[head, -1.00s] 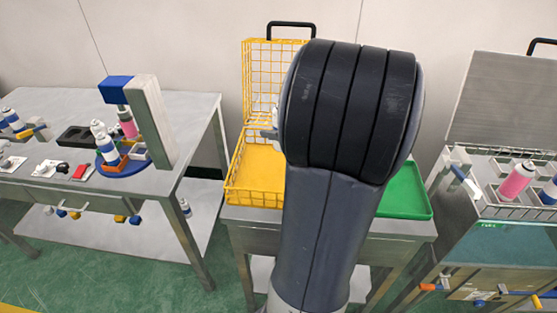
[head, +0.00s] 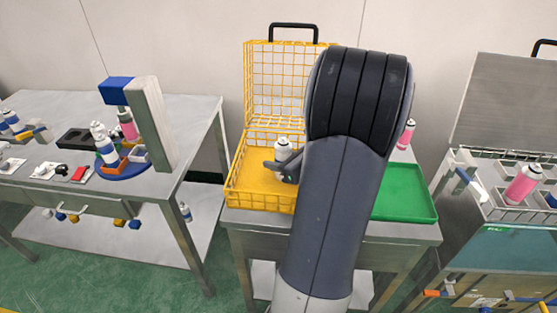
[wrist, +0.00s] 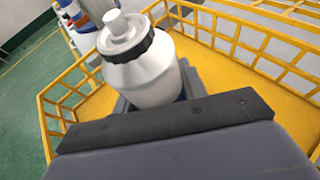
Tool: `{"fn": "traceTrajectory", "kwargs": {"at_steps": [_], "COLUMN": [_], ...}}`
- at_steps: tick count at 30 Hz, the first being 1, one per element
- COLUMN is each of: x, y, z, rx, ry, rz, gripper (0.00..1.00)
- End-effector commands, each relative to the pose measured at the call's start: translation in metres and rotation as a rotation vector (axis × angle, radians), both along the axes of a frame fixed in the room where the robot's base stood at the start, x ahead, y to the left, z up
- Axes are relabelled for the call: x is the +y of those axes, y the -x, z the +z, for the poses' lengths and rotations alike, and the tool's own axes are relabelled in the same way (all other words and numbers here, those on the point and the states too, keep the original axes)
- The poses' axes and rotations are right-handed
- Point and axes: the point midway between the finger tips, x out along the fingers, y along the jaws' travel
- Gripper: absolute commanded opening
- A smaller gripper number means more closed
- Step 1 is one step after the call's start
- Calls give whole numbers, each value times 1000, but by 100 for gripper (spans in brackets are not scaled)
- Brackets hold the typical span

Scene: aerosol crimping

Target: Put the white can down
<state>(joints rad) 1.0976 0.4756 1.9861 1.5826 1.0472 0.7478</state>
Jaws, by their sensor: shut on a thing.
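The white can (head: 282,150) is upright in my gripper (head: 287,166), over the floor of the yellow wire basket (head: 262,197). In the wrist view the white can (wrist: 143,65) shows its white cap, dark collar and white shoulder. My gripper (wrist: 155,105) is shut on its body; the dark jaw hides the lower part. I cannot tell whether its base touches the basket floor. My own arm hides the right side of the basket.
A green tray (head: 405,205) lies right of the basket, with a pink can (head: 407,134) behind it. A grey crate (head: 510,212) with cans stands at the right. The left table (head: 185,120) holds a blue-based fixture (head: 125,168) with cans. The basket's left floor is clear.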

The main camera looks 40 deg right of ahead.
Motion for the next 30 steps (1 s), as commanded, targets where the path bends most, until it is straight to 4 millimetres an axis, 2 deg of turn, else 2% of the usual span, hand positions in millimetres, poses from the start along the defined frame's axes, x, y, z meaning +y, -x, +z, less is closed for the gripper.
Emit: {"fn": "traceTrajectory", "kwargs": {"at_steps": [4,5,12,23,26,30], "x": [0,0,0,0,-2,-6], "y": [0,0,0,0,11,34], "z": [-5,-4,-3,2,5,15], "rx": [0,0,0,0,0,0], "ry": [0,0,0,0,2,3], "rz": [0,0,0,0,-4,-5], "gripper": [14,41,60,62,62,62]}}
